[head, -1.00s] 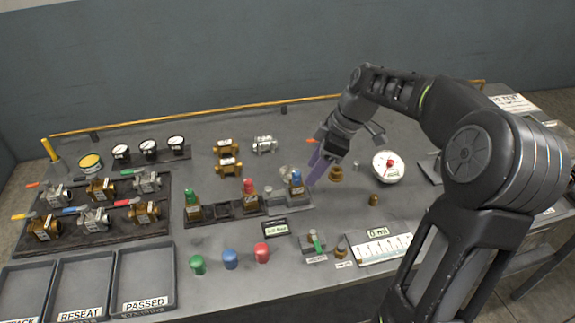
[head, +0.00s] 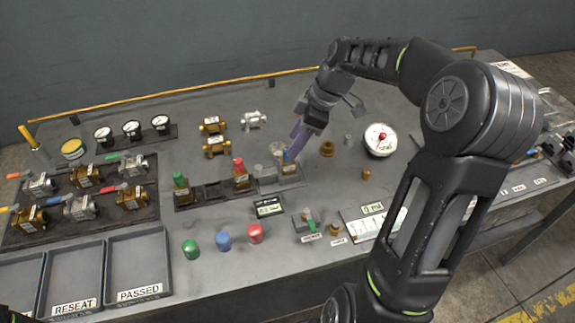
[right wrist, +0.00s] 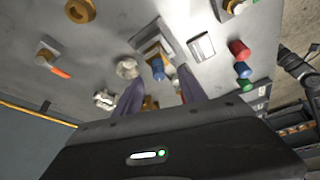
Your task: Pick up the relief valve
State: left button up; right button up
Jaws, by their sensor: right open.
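My right gripper (head: 296,142) is open just behind and above the blue-capped valve. In the right wrist view the purple fingers (right wrist: 158,95) are spread, with the blue cap (right wrist: 158,69) in line with the gap between them. I cannot tell whether they touch the valve. The fingers partly hide each other in the head view.
Brass fittings (head: 213,145) lie behind the rack. Loose green, blue and red caps (head: 224,241) stand in front. Trays (head: 137,262) are at front left.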

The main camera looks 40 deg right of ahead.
aim_at(287, 150)
jog(key=shift+w+a+f, duration=0.1)
jog(key=shift+f, duration=0.05)
jog(key=p+x, duration=0.1)
jog(key=x, duration=0.3)
jog(key=shift+w+f+p, duration=0.25)
jog(key=shift+f+p, duration=0.1)
jog(key=shift+c, duration=0.2)
grip_shut()
dwell(0.5)
jog(key=shift+a, duration=0.1)
dwell(0.8)
